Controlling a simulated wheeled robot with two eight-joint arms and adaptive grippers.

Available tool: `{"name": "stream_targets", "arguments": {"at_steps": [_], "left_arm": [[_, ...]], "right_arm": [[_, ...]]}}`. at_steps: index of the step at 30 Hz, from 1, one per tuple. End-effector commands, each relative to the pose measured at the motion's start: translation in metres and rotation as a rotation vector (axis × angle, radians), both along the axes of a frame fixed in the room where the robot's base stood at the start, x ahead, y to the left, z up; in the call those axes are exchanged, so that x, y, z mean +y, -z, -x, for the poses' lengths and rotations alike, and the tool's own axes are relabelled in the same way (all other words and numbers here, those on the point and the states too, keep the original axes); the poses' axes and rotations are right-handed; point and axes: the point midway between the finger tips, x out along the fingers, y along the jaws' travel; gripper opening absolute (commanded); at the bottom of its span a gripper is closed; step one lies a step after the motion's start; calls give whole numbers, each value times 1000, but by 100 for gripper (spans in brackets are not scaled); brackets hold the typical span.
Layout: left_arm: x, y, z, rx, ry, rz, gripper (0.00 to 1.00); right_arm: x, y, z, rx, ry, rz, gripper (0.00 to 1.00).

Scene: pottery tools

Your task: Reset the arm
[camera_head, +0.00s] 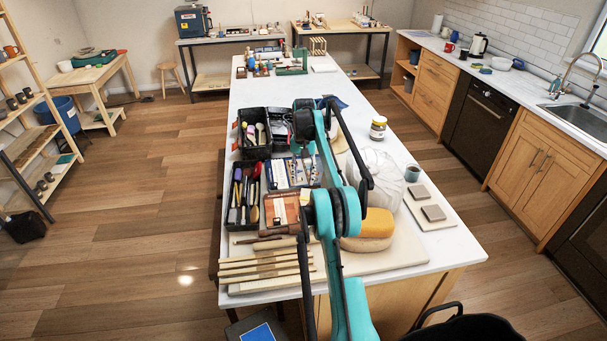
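My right arm, teal and black, rises from the bottom centre over the near half of the long white table (440,235). Its upper end, with black parts where my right gripper (304,122) seems to be, stands above the tool trays. The fingers blend into the dark links, so I cannot tell whether they are open or shut. I see no object clearly held. My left gripper does not show in this view.
Black tool bins (254,150), wooden sticks (262,265), a yellow sponge-like block (374,222), a white rounded lump (385,180), a jar (378,128) and a cup (412,173) crowd the table around my arm. A black bucket (465,328) stands at the bottom right.

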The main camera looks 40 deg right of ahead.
Motion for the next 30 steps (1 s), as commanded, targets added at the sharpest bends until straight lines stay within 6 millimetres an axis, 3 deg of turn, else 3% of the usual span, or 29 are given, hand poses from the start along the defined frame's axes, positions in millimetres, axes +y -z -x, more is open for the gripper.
{"name": "stream_targets", "arguments": {"at_steps": [4,12,16,23,30], "left_arm": [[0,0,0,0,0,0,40],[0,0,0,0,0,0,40],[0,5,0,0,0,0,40],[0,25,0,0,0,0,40],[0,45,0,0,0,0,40]], "right_arm": [[-1,-13,-1,0,0,0,38],[0,-17,-1,-1,-1,1,38],[13,-26,-4,-20,-28,12,38],[84,-68,1,-122,-162,67,38],[171,-95,41,-251,-323,132,38]]}}
